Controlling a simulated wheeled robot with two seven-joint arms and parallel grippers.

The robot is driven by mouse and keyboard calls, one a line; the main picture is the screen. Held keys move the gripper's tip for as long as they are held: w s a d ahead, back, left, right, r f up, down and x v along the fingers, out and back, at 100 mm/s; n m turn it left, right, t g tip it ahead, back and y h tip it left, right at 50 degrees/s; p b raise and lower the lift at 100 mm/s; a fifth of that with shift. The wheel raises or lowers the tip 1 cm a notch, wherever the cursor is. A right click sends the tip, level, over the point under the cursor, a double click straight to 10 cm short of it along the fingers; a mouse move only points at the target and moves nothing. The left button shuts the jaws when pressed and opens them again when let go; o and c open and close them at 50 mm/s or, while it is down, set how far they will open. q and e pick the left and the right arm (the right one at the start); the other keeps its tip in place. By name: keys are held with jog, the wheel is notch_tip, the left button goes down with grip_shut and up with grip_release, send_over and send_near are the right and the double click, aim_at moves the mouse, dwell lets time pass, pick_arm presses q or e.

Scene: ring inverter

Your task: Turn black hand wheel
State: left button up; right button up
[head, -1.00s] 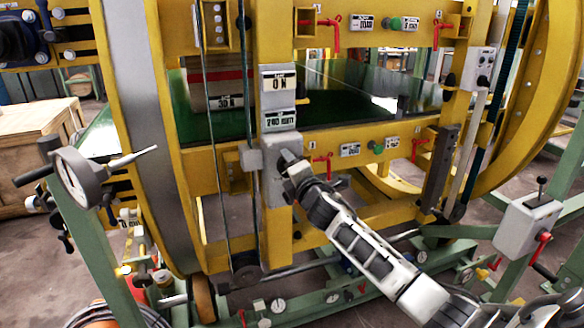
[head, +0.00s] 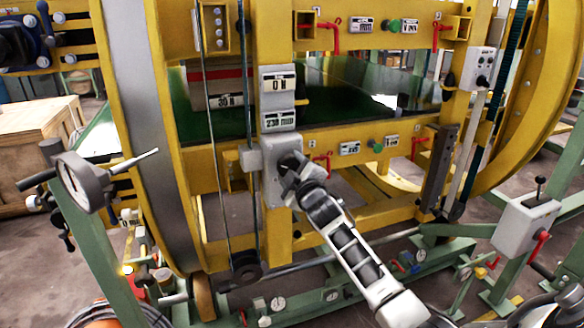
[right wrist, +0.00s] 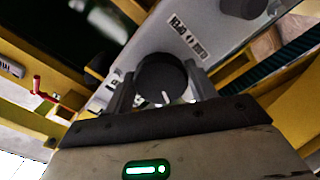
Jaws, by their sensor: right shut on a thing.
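The black hand wheel (right wrist: 163,80) is a round dark knob with a white pointer line, in the middle of the right wrist view. It is on the grey box (head: 273,187) on the yellow post. My right gripper (right wrist: 162,95) has one finger on each side of the wheel and is shut on it. In the head view my right gripper (head: 290,168) reaches the grey box from the lower right and hides most of the wheel. My left gripper is not in view.
White display plates (head: 279,119) sit above the grey box. Red levers (head: 331,36) and green knobs are on the yellow beams. A round gauge (head: 83,182) stands at the left, and a grey lever box (head: 526,226) at the right. Cables run left of the post.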

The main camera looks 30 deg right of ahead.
jog(key=shift+f+m+p, duration=0.1)
jog(key=shift+m+p, duration=0.3)
jog(key=shift+m, duration=1.6)
jog(key=o, duration=1)
jog(key=b+v, duration=0.1)
jog(key=v, duration=1.5)
